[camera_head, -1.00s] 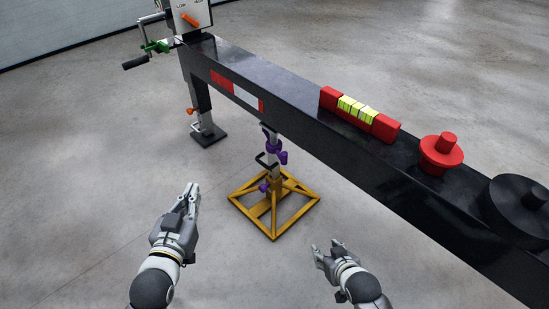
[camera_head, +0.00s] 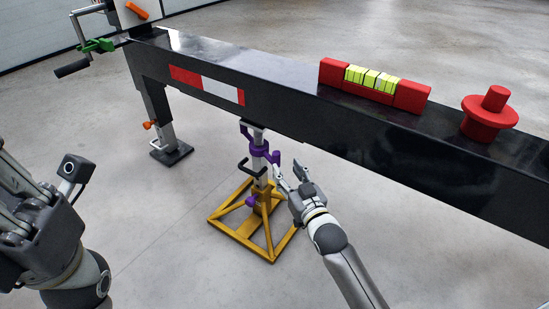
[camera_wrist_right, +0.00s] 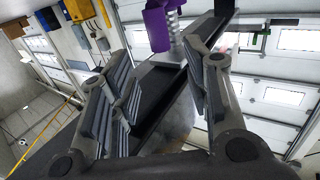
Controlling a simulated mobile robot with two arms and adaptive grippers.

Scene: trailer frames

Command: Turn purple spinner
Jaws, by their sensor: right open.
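The purple spinner (camera_head: 262,156) is a collar with knobs around the grey post of a jack stand, under the black trailer beam. A second purple knob (camera_head: 252,201) sits lower on the stand. My right gripper (camera_head: 287,174) is open and empty, just right of and slightly below the spinner. In the right wrist view a purple part (camera_wrist_right: 157,27) shows at the top, beyond the open fingers (camera_wrist_right: 160,80); a gap remains. My left gripper (camera_head: 22,205) is at the lower left, partly cut off, away from the stand; its finger opening is unclear.
The black beam (camera_head: 270,108) runs above the stand and carries a red level (camera_head: 333,73) and a red knob (camera_head: 490,112). The yellow stand base (camera_head: 232,231) rests on the floor. A black leg (camera_head: 148,98) and green crank (camera_head: 96,45) are at the left. The floor between is clear.

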